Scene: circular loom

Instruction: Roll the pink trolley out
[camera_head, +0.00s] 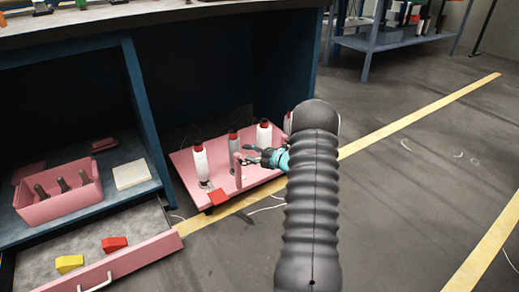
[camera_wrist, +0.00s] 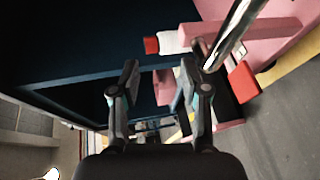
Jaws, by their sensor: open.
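The pink trolley (camera_head: 262,176) is a low flat deck partly under the dark workbench, its front corner out near the yellow floor line. Several white bobbins with red tops (camera_head: 200,162) stand upright on it. A pink upright handle (camera_head: 238,172) rises at its front edge. My gripper (camera_head: 246,156) is open beside the top of this handle. In the wrist view, pink trolley parts (camera_wrist: 275,28) fill the upper right. There my gripper (camera_wrist: 158,72) has its fingers apart, with a pink piece behind the gap; I cannot tell whether they touch it.
A red block (camera_head: 218,196) is at the trolley's front corner. Left, an open drawer (camera_head: 140,252) holds yellow and red blocks. A pink bin (camera_head: 60,203) sits on the shelf above it. The bench's blue side panel (camera_head: 287,75) stands behind the trolley. Floor to the right is open.

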